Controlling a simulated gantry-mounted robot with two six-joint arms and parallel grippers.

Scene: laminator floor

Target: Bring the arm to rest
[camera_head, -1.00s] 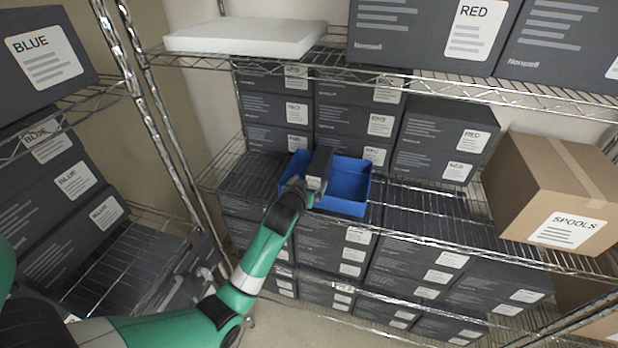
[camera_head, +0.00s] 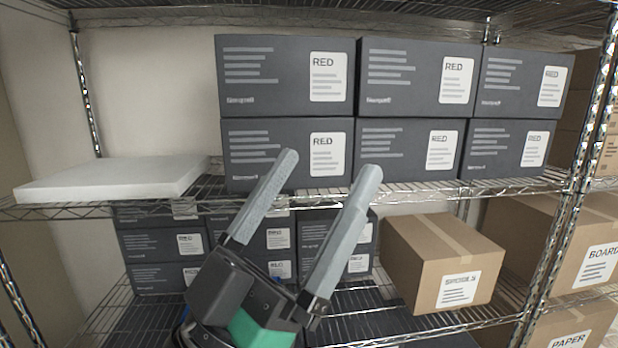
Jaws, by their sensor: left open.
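My left gripper (camera_head: 329,164) rises from the bottom centre of the head view. Its two long grey fingers point up and lean right, spread well apart with nothing between them. The fingertips show in front of the lower row of RED boxes (camera_head: 285,153) on the upper shelf. I cannot tell how far they are from the boxes. The green and dark grey wrist sits low in the frame, in front of the middle shelf. Slivers of blue show beside the wrist; the rest of the blue bin is hidden. My right gripper is not in view.
A flat white slab (camera_head: 112,180) lies left on the upper shelf. A SPOOLS carton (camera_head: 440,262) stands on the middle shelf, right of the gripper. A BOARD carton (camera_head: 590,255) is farther right, past a chrome post (camera_head: 560,215). Wire shelf edges cross the view.

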